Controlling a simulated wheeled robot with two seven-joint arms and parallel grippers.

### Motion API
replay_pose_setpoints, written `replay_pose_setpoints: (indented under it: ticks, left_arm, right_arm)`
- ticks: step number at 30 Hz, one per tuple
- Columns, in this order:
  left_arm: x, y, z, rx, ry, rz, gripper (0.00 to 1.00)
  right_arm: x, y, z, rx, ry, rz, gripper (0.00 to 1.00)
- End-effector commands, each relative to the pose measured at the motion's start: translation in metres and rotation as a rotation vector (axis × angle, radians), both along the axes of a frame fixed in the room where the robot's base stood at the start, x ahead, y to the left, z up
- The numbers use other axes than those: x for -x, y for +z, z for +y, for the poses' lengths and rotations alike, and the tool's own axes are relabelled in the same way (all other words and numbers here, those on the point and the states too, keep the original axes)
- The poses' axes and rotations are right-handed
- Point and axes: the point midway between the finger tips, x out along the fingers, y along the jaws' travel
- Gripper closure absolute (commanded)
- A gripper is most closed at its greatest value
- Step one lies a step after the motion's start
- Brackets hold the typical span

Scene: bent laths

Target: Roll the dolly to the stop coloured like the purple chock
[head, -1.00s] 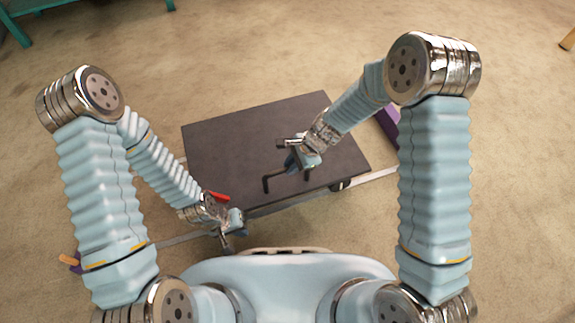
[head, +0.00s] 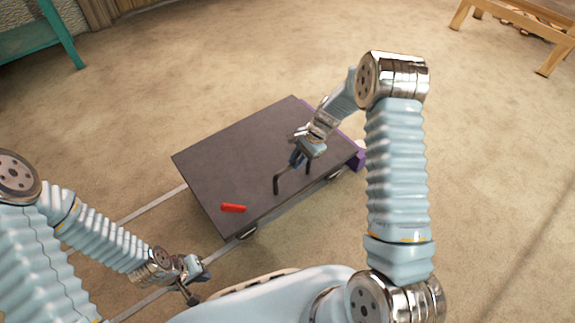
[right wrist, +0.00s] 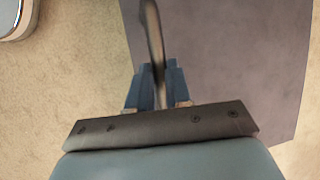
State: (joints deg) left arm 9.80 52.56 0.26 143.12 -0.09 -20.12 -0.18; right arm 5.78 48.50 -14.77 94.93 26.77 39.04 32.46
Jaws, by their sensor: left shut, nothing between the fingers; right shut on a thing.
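The dolly (head: 245,150) is a dark grey flat platform on two pale rails. A purple stop (head: 359,161) stands along its right edge; they look very close, but I cannot tell whether they touch. A black bent handle (head: 277,184) rises from the dolly. My right gripper (head: 300,160) is shut on this handle, which also shows between its blue fingers in the right wrist view (right wrist: 155,45). A red block (head: 232,208) lies on the dolly's near left part. My left gripper (head: 191,295) is shut and empty, off the dolly's near left side. I see no separate purple chock.
The rails (head: 150,205) run bare to the left of the dolly. A teal table (head: 45,40) stands at the back left and a wooden one (head: 520,22) at the back right. Carpet around the rails is clear.

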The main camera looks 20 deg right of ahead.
Motion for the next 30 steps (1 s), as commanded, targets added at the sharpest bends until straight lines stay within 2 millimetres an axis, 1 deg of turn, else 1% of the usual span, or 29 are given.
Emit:
replay_pose_setpoints:
  ticks: [1,3,12,13,17,26,29,30]
  left_arm:
    - [0.000,0.000,0.000,0.000,0.000,0.000,1.00]
    - [0.000,0.000,0.000,0.000,0.000,0.000,1.00]
    - [0.000,0.000,0.000,0.000,0.000,0.000,1.00]
    - [0.000,0.000,0.000,0.000,0.000,0.000,1.00]
    - [0.000,0.000,0.000,0.000,0.000,0.000,1.00]
    - [0.000,0.000,0.000,0.000,0.000,0.000,1.00]
    - [0.000,0.002,0.000,0.000,0.000,0.000,1.00]
    - [0.000,0.003,0.000,0.000,0.000,0.000,1.00]
  right_arm:
    - [0.000,-0.001,-0.004,0.002,-0.001,0.002,1.00]
    - [0.000,-0.001,-0.005,0.003,-0.001,0.001,1.00]
    - [-0.001,0.000,-0.008,0.008,-0.005,-0.002,1.00]
    - [-0.002,0.000,-0.009,0.008,-0.005,-0.002,0.77]
    - [-0.001,0.000,-0.007,0.006,-0.004,-0.002,0.57]
    - [-0.001,0.001,-0.005,0.002,-0.002,-0.001,0.56]
    - [-0.001,0.009,-0.008,0.002,-0.002,-0.002,0.56]
    - [-0.001,0.015,-0.011,0.003,-0.003,-0.003,0.56]
